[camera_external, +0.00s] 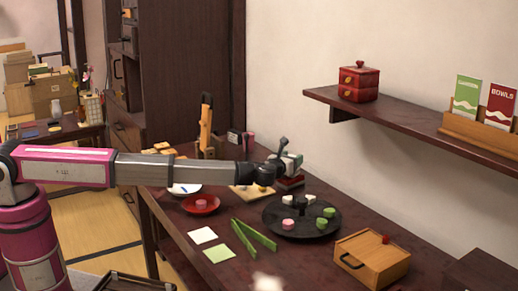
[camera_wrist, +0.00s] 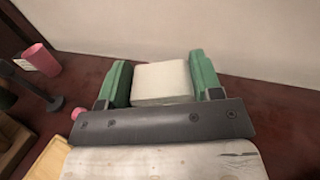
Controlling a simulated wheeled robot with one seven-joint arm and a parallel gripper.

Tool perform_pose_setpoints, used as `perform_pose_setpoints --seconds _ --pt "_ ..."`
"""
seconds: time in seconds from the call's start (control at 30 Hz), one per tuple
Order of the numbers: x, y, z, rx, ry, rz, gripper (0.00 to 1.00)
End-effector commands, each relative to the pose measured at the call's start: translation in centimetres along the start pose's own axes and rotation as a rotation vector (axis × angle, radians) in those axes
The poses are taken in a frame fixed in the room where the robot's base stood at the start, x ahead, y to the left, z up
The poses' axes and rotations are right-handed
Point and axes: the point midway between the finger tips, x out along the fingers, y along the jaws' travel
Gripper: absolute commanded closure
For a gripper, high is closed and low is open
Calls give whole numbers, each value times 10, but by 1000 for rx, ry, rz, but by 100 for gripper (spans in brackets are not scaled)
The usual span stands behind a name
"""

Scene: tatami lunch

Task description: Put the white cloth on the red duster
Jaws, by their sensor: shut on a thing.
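My gripper (camera_external: 290,160) is at the back of the table near the wall. In the wrist view its green fingers (camera_wrist: 162,85) are shut on the white cloth (camera_wrist: 160,78), which looks like a thick pale block between them. In the external view the cloth is small and partly covered by the gripper. A dark red folded thing, seemingly the red duster (camera_external: 290,183), lies just below the gripper. I cannot tell whether the cloth touches it. The duster is not clearly visible in the wrist view.
A black round tray (camera_external: 272,222) with several small pieces stands in front of the gripper. A wooden board (camera_external: 240,191) and a red plate (camera_external: 188,207) are to its left. Green tongs (camera_external: 253,235) and a wooden box (camera_external: 375,262) are nearer. A shelf (camera_external: 400,108) juts out at right.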

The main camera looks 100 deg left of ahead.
Motion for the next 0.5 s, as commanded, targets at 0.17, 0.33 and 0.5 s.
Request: perform_pose_setpoints --seconds 0.17,0.33,0.5 --pt "0 0 -1 0 0 0 15" --pt "0 0 -1 0 0 0 15" --pt "-4 0 3 1 0 -1 15"
